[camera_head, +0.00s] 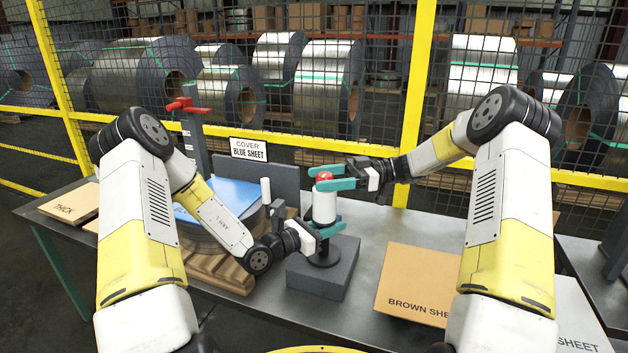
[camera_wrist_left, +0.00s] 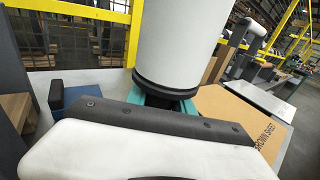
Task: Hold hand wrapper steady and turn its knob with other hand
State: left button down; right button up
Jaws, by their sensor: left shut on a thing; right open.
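The hand wrapper is an upright white cylinder (camera_head: 324,207) with a red knob (camera_head: 323,176) on top, standing over a dark round foot on a grey block (camera_head: 321,272). My left gripper (camera_head: 328,230) is shut on the wrapper's lower part, just below the white cylinder. In the left wrist view the white cylinder (camera_wrist_left: 180,40) rises above the teal fingers (camera_wrist_left: 170,108), and the knob is out of frame. My right gripper (camera_head: 326,178) is open at the top of the wrapper, its teal fingers on either side of the red knob. I cannot tell whether they touch it.
A wooden pallet (camera_head: 215,268) with a coil and blue sheet (camera_head: 228,193) stands left of the wrapper. A brown sheet board (camera_head: 418,280) lies to the right. A grey upright with a red handle (camera_head: 187,105) and a yellow-framed mesh fence (camera_head: 418,90) stand behind.

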jog(key=shift+x, duration=1.25)
grip_shut()
